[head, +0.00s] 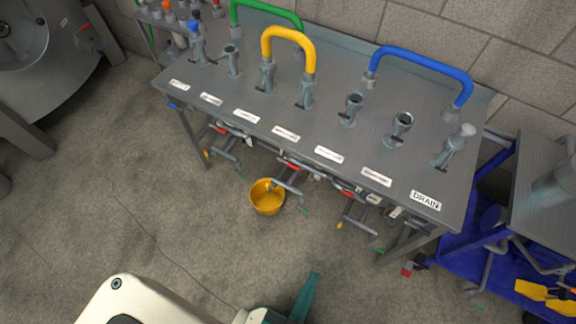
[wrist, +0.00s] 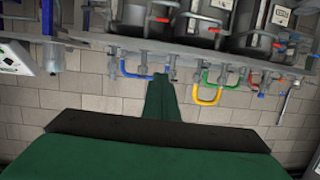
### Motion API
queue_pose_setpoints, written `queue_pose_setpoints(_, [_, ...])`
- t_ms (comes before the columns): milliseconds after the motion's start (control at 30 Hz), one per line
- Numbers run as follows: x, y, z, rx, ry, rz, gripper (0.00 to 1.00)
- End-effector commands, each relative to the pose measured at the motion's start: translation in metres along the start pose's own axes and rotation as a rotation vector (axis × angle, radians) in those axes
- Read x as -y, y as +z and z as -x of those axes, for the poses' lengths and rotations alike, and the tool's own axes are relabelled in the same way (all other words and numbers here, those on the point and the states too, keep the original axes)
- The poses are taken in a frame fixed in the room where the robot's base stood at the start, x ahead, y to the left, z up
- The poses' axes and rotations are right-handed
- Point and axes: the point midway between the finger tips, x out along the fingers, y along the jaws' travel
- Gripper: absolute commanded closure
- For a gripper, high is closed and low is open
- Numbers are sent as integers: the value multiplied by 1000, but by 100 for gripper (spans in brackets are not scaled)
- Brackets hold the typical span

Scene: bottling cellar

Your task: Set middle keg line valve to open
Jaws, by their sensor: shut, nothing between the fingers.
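Three valve-like fittings with red parts and grey pipes hang under the front edge of a grey steel table (head: 225,95). The middle fitting (head: 288,184) is above or in front of a yellow bucket (head: 267,200); I cannot read its handle position or tell for sure that it is the keg line valve. In the wrist view, which looks upside down, several steel kegs (wrist: 254,38) stand at the top with small red and blue handles near them. My gripper (head: 314,276), green, is shut and empty, low in the head view and apart from the table. It also shows in the wrist view (wrist: 160,82).
Green (head: 265,10), yellow (head: 288,33) and blue (head: 425,68) bent pipes join stubs on the tabletop. A "DRAIN" label (head: 425,200) is at its right end. A blue-shelved cart (head: 455,252) stands at right. The floor (head: 130,190) at left is clear.

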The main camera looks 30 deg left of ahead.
Motion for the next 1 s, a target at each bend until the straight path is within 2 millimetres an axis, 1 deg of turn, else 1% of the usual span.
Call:
queue_pose_setpoints(167, [27,21,-33,46,-45,-33,100])
queue_pose_setpoints(300, [57,41,-67,105,-85,-59,100])
queue_pose_setpoints(500, [98,60,-113,188,-125,-77,100])
queue_pose_setpoints(633, [123,67,-142,237,-136,-79,100])
queue_pose_setpoints(767, [147,68,-168,278,-136,-72,100])
queue_pose_setpoints(867, [163,66,-188,306,-125,-66,100])
queue_pose_setpoints(1000, [183,58,-213,334,-97,-51,100])
